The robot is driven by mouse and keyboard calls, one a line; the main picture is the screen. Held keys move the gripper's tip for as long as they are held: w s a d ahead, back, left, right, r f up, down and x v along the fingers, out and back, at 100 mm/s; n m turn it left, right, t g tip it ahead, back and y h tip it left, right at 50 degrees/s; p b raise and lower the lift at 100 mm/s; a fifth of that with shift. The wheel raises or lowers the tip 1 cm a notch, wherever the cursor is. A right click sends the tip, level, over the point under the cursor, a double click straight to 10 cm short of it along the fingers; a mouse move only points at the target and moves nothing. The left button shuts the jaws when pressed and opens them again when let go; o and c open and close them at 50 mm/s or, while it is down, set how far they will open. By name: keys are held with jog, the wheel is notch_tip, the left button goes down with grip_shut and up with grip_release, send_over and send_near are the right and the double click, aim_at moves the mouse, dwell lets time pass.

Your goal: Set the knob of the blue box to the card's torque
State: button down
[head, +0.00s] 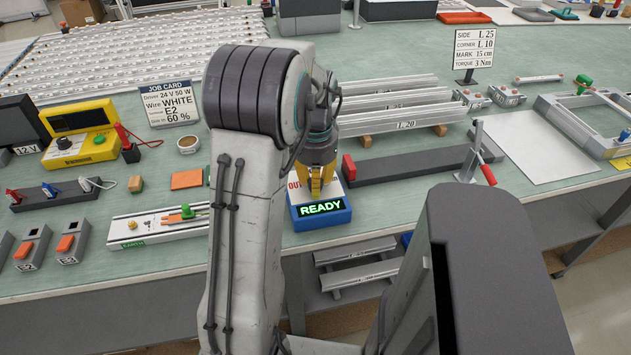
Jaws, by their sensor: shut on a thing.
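The blue box (325,225) stands near the table's front edge, with a pale top and a lit display reading READY in green. Red letters "OUT" show on the left of its top. My gripper (321,188) points down onto the top of the box, with its yellow fingers shut on the knob. The knob and its setting are hidden by the fingers. The card (474,46) stands upright at the back right and reads side L 25, corner L 10, mark 15 cm, torque 3 Nm.
A job card (168,104) and a yellow meter (80,135) stand at the left. A dark bar (410,165) with a red-handled clamp (482,155) lies right of the box. Aluminium profiles (400,122) lie behind it. A rail (165,226) lies to the left.

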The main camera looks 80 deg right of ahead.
jog(key=shift+a+f+m, duration=0.1)
jog(key=shift+f+m, duration=0.05)
jog(key=shift+m, duration=0.15)
jog(key=c, duration=0.9)
grip_release()
notch_tip(320, 180, up, 12)
jog(key=shift+r, duration=0.1)
dwell(0.9)
